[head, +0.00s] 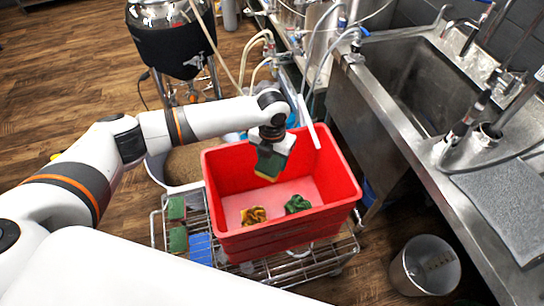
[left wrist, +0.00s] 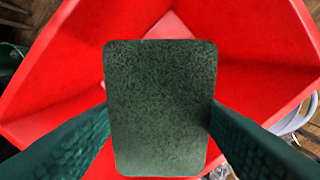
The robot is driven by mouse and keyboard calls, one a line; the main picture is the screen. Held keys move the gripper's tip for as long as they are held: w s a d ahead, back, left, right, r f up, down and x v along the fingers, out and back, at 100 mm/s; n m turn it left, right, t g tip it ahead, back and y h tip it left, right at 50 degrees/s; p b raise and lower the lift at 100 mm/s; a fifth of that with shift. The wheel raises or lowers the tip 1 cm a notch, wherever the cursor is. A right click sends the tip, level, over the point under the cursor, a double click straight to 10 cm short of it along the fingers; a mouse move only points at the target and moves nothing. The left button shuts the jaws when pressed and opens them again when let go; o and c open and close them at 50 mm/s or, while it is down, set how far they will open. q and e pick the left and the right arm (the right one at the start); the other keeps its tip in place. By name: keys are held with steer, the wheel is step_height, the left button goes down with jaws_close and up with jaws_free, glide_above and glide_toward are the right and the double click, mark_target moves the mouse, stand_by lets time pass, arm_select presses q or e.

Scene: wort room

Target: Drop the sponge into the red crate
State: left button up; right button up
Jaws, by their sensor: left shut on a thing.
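The red crate (head: 285,233) stands open-topped on a wire rack cart; its inside wall also fills much of the left wrist view (left wrist: 270,35). My left gripper (head: 271,163) reaches in over the crate from the left and points down. It is shut on the sponge (head: 266,172), a block with a dark green face and a yellowish edge. In the left wrist view the green face of the sponge (left wrist: 162,110) sits between the two fingers, with the crate's red inside beyond it. My right gripper is not in view.
Green pads (head: 177,208) and a blue item (head: 200,249) lie on the rack at left. A steel sink (head: 425,85) is at right, a metal bin (head: 426,266) at lower right.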

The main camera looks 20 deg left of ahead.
mark_target(272, 160)
arm_select(q)
steer(key=shift+s, duration=0.1)
steer(key=o, duration=1)
steer(key=shift+r, duration=0.1)
step_height(272, 160, up, 12)
steer(key=b, duration=0.1)
steer(key=shift+b, duration=0.35)
steer(key=shift+f, duration=0.2)
